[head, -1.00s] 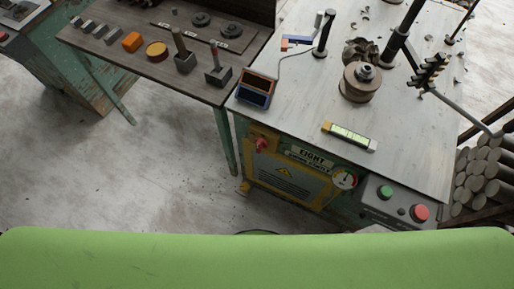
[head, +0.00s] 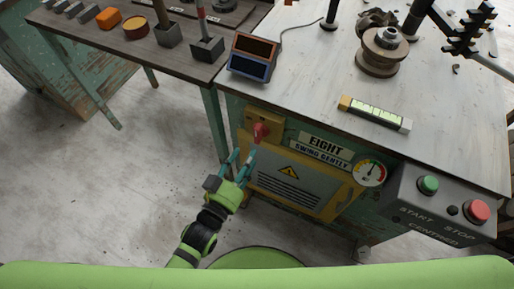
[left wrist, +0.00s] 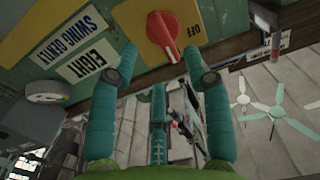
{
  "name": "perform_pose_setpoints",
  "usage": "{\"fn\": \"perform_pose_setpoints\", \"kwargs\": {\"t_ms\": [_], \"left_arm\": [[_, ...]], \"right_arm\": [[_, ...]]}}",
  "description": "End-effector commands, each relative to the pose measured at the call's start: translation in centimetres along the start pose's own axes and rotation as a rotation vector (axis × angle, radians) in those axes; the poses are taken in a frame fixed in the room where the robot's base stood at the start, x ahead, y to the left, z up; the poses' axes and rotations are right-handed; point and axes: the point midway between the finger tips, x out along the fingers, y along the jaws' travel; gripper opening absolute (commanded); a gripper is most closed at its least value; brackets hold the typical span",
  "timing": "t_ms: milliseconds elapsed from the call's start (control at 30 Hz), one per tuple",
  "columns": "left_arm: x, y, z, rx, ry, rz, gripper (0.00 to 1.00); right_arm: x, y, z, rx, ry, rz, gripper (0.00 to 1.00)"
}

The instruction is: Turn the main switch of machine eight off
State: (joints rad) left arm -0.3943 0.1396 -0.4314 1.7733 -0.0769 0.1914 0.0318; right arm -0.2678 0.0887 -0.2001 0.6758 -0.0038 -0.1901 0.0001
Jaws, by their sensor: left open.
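Machine eight's main switch is a red knob (head: 260,132) on a yellow plate (head: 278,124) at the upper left of the machine's front. In the left wrist view the red knob (left wrist: 162,32) sits on the yellow plate (left wrist: 140,14), with OFF lettered to its right. The EIGHT sign (head: 319,147) is right of the switch. My left gripper (head: 243,156) is open just in front of and below the knob. In the left wrist view my left gripper (left wrist: 160,54) has one teal finger on each side of the knob's lower end. Contact is not clear. My right gripper is out of view.
A gauge (head: 369,173) and a grey start-stop box (head: 440,205) are right of the sign. A spirit level (head: 374,113) and a blue-orange box (head: 253,57) lie on the tabletop. A wooden side table (head: 180,68) stands to the left. Open floor lies at lower left.

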Motion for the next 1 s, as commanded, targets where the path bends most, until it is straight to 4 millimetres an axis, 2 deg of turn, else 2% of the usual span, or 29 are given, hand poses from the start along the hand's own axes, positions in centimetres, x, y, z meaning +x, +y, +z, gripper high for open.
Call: {"fn": "perform_pose_setpoints", "kwargs": {"t_ms": [133, 500, 633, 867, 900, 967, 1000], "left_arm": [[1.1, 0.1, -0.9, 0.001, 0.028, 0.003, 0.49], [6.3, 0.1, -0.9, 0.001, 0.024, 0.003, 0.49], [7.0, 0.2, -0.9, 0.0, 0.022, 0.003, 0.49], [7.1, 0.1, -0.9, 0.0, 0.021, 0.003, 0.49], [7.1, 0.1, -0.9, 0.0, 0.021, 0.003, 0.45], [7.1, 0.1, -0.9, 0.0, 0.021, 0.003, 0.21], [7.1, 0.1, -0.9, 0.0, 0.021, 0.003, 0.05]], "right_arm": [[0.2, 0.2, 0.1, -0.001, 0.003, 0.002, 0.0], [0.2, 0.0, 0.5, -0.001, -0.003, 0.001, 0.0], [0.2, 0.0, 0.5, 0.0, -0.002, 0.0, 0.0], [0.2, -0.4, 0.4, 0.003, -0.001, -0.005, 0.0], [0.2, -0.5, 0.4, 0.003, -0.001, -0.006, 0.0], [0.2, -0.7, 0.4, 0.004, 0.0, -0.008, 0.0], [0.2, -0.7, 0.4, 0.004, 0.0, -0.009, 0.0]]}}
